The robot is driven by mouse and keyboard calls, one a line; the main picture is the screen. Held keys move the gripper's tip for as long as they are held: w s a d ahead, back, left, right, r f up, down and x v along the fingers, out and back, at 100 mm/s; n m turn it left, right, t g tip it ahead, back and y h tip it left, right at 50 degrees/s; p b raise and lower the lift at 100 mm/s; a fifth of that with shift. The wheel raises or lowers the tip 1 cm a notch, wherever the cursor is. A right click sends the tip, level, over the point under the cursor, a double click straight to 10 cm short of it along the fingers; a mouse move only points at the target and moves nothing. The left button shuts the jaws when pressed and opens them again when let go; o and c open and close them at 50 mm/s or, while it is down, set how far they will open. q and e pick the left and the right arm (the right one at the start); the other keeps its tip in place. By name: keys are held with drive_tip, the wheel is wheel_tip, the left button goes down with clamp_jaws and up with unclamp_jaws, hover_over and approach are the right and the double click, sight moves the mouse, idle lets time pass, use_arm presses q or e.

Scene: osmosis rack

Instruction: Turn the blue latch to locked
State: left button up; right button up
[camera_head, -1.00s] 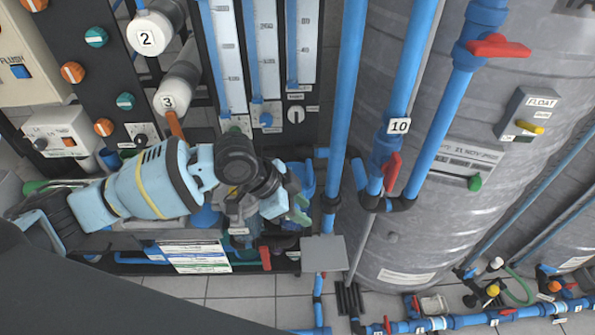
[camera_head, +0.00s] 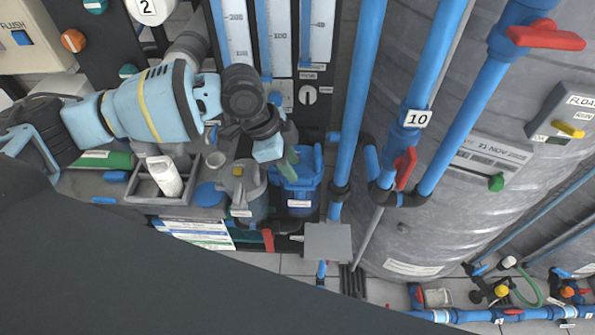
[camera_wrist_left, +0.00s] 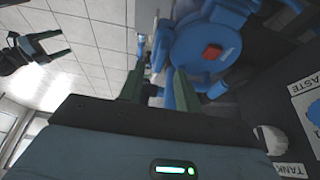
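A blue lidded housing (camera_head: 301,184) stands in the middle of the head view, right of a grey pot. In the left wrist view, a round blue body (camera_wrist_left: 200,35) with a red square on it fills the upper middle, and a blue bar (camera_wrist_left: 186,92) runs down from it. I cannot tell for sure which blue part is the latch. My left gripper (camera_head: 282,160) is over the back left of the blue housing. In the wrist view its dark green fingers (camera_wrist_left: 148,85) are apart, with the blue bar beside the right finger. A second gripper, apparently my right (camera_wrist_left: 42,46), hangs at the upper left with its fingers apart.
The grey pot (camera_head: 242,188) stands close left of the housing. A grey tray (camera_head: 140,186) holds a white bottle (camera_head: 166,176). Vertical blue pipes (camera_head: 356,110) rise just right of the gripper, with a red valve handle (camera_head: 405,168). A grey tank (camera_head: 440,225) stands behind.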

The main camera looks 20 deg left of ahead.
sight(300, 182)
use_arm(q)
drive_tip(key=shift+x, duration=2.05)
drive_tip(key=shift+c, duration=0.2)
clamp_jaws()
